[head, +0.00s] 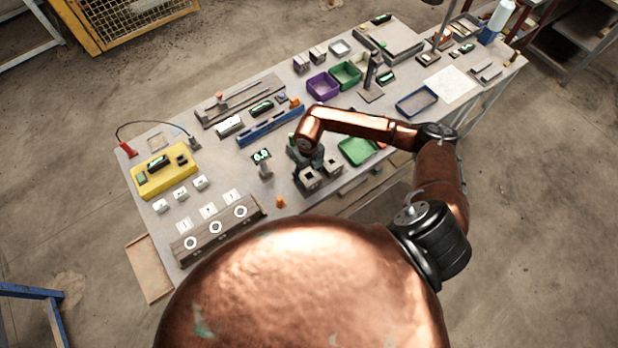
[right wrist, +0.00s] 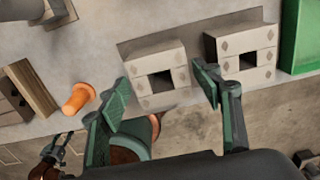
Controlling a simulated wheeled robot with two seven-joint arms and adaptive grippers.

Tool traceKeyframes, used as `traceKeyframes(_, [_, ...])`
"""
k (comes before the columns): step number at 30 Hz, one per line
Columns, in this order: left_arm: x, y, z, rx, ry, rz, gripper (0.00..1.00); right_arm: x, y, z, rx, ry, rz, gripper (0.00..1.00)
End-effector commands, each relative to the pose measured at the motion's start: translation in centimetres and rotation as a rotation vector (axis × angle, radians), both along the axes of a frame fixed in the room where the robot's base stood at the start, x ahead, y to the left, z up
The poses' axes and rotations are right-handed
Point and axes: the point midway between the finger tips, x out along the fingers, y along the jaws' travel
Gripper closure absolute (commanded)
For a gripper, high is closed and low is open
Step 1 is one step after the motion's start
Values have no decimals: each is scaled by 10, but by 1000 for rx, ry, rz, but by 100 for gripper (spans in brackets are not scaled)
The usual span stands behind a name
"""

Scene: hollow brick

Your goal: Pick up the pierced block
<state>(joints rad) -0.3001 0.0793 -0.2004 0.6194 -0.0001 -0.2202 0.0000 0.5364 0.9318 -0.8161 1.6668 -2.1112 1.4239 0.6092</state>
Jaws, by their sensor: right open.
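Two pale blocks, each with a square dark hole and small diamond marks, stand side by side near the table's front edge. The left pierced block (right wrist: 160,74) shows in the right wrist view between my fingertips, and in the head view (head: 310,180). The right pierced block (right wrist: 244,52) is just beyond my right finger; it also shows in the head view (head: 332,169). My right gripper (right wrist: 163,90) is open, with one finger on each side of the left block. I cannot tell whether the fingers touch it.
An orange peg (right wrist: 78,97) lies left of the blocks. A green tray (head: 358,151) is to their right. A small stand with a green display (head: 262,157) and a blue rail (head: 270,127) are close by.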

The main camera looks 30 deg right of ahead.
Motion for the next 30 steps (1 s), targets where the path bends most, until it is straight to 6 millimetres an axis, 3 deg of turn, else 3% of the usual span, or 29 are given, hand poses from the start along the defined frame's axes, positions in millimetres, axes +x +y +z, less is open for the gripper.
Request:
traceKeyframes(7, [1, 0, 12, 0, -1, 0, 62, -4, -1, -32, 3, 3, -1, 41])
traceKeyframes(16, [1, 0, 12, 0, -1, 0, 62, -4, -1, -38, 3, 1, 0, 41])
traceKeyframes(30, [1, 0, 12, 1, -2, 0, 62, -3, -1, -37, 3, 1, 0, 73])
